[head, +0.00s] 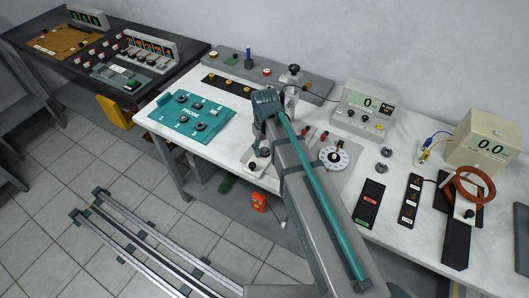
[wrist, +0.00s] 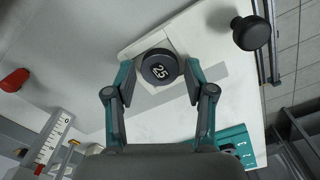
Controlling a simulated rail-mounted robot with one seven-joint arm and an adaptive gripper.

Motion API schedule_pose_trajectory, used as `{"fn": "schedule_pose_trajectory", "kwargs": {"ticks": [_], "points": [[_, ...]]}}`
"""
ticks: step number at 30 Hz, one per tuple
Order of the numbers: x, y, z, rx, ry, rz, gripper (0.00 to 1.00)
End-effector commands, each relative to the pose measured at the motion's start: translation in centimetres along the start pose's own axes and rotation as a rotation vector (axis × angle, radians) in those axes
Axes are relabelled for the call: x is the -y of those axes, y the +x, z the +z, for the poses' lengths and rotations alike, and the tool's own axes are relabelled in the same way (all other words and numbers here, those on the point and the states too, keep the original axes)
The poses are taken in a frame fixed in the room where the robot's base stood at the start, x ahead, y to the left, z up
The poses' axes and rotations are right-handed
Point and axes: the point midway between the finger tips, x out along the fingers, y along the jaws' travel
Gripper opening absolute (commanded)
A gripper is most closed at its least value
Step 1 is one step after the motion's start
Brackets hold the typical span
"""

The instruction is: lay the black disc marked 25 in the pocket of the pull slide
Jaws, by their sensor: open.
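The black disc marked 25 (wrist: 159,67) lies face up on a pale square part of the pull slide (wrist: 143,46) in the wrist view. I cannot tell how deep it sits in the pocket. My gripper (wrist: 160,77) is open, with one finger on each side of the disc and a visible gap at both sides. The slide's black knob (wrist: 251,33) stands to the right in the wrist view. In the head view my arm hides the gripper and the disc, and a black knob (head: 258,166) shows at the bench's front.
The teal tray (head: 168,119) with several dark discs lies left of my arm; its corner shows in the wrist view (wrist: 236,146). A red knob (wrist: 15,80) and a printed scale (wrist: 53,142) are at the left there. A dial (head: 333,158) and a meter box (head: 363,105) stand to the right.

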Motion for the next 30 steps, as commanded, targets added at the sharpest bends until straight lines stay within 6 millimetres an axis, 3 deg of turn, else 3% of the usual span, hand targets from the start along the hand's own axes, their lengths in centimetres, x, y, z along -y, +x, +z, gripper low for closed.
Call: {"fn": "schedule_pose_trajectory", "kwargs": {"ticks": [7, 15, 30], "points": [[0.0, 0.0, 0.0, 0.0, 0.0, 0.0, 0.53], [0.0, 0.0, 0.0, 0.0, 0.0, 0.0, 0.09], [0.0, -2.6, 0.0, -0.001, 0.0, 0.0, 0.09]]}}
